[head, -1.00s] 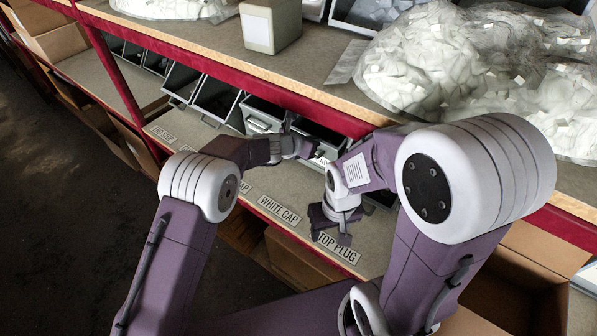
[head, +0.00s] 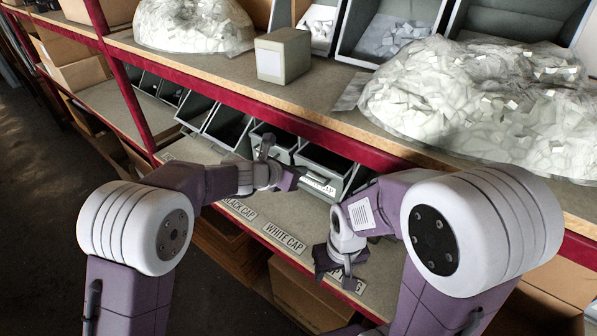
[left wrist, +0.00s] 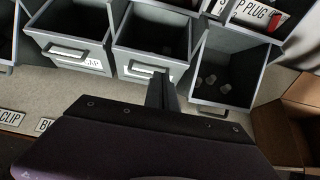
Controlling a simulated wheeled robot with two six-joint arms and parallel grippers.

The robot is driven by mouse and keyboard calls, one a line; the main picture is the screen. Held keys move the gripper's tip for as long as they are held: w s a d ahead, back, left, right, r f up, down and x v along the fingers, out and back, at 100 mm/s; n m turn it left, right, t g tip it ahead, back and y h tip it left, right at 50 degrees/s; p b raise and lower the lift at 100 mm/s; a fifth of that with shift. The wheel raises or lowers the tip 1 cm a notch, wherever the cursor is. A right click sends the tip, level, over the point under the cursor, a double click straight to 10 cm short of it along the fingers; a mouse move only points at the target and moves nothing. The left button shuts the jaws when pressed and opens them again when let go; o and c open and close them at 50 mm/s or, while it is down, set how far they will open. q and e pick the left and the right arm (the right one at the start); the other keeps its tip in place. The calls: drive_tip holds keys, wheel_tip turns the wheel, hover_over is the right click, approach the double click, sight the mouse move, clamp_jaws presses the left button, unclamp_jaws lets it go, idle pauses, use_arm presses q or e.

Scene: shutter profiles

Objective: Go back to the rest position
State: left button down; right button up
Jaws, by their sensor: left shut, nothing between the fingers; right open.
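My left gripper (head: 283,170) is shut and empty, in front of the grey bins on the lower shelf. In the left wrist view its dark fingers (left wrist: 161,92) are together in front of the middle grey bin (left wrist: 150,42). My right gripper (head: 336,268) is lower and to the right, over the front edge of the lower shelf, covering part of a label. It is open, with nothing seen between its fingers. Both arms are bent, with their large white joints near the camera.
The lower shelf (head: 265,215) carries a row of tilted bins and a "WHITE CAP" label (head: 284,237). The right bin (left wrist: 222,75) holds a few small pale pieces. Bags of white pieces (head: 470,105) and a box (head: 284,55) stand on the upper shelf. A cardboard box (left wrist: 290,120) is at right.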

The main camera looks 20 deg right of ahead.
use_arm(q)
drive_tip(key=s+a+f+m+g+y, duration=0.2)
drive_tip(key=s+a+f+m+y, duration=0.1)
drive_tip(key=s+a+m, duration=0.5)
drive_tip(key=s+a+f+m+g+y, duration=0.2)
drive_tip(key=s+a+m, duration=0.7)
drive_tip(key=a, duration=0.5)
drive_tip(key=s+a+f+m+g+y, duration=0.1)
drive_tip(key=s+a+f+m+y, duration=0.2)
drive_tip(key=a, duration=0.9)
drive_tip(key=s+f+m, duration=0.3)
drive_tip(key=s+m, duration=0.2)
drive_tip(key=shift+s+g+y, duration=0.15)
drive_tip(key=shift+g+y, duration=0.25)
